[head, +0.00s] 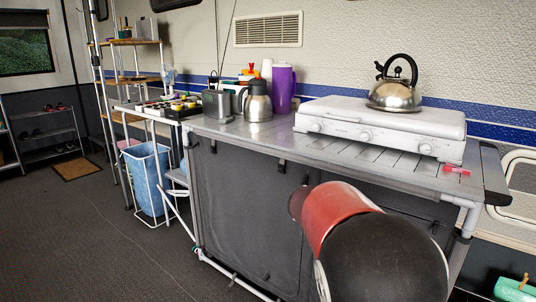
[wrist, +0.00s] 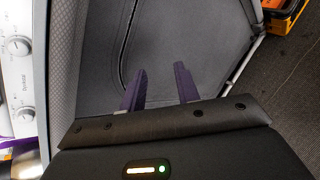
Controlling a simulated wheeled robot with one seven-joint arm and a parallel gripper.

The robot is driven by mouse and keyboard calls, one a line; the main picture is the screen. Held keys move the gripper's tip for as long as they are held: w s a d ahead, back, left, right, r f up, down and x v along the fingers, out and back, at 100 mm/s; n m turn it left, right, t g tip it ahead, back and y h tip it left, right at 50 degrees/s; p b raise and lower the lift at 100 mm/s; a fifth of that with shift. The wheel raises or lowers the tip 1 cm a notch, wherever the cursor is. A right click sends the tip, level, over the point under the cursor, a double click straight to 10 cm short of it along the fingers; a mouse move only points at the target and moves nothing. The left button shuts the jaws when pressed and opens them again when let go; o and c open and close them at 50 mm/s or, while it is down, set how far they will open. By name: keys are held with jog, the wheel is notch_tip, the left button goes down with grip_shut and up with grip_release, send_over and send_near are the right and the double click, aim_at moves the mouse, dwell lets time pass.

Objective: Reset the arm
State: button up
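In the wrist view my gripper (wrist: 160,70) shows two dark purple fingers standing apart with nothing between them. It is open and empty. Behind the fingers is the grey fabric front of the counter cabinet (wrist: 190,30). I cannot tell the exact gap between the fingers and the fabric. In the head view my red and black arm rises at the lower right, in front of the cabinet (head: 245,205). My gripper does not show in the head view.
A white stove (head: 380,122) bears a steel kettle (head: 395,95). It also shows at the wrist view's left edge (wrist: 22,75). A small red item (head: 457,170) lies near the counter's right edge. A steel jug (head: 257,105) stands left of the stove. Open floor (head: 90,235) lies left.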

jog(key=s+a+m+y, duration=0.2)
jog(key=s+m, duration=0.3)
jog(key=s, duration=0.6)
jog(key=s+a+m+y, duration=0.2)
jog(key=s+m+y, duration=0.2)
jog(key=s, duration=0.7)
jog(key=s+a+f+m+g+y, duration=0.1)
jog(key=s+a+m+y, duration=0.2)
jog(key=s+m, duration=0.4)
jog(key=s, duration=0.4)
jog(key=shift+s, duration=0.15)
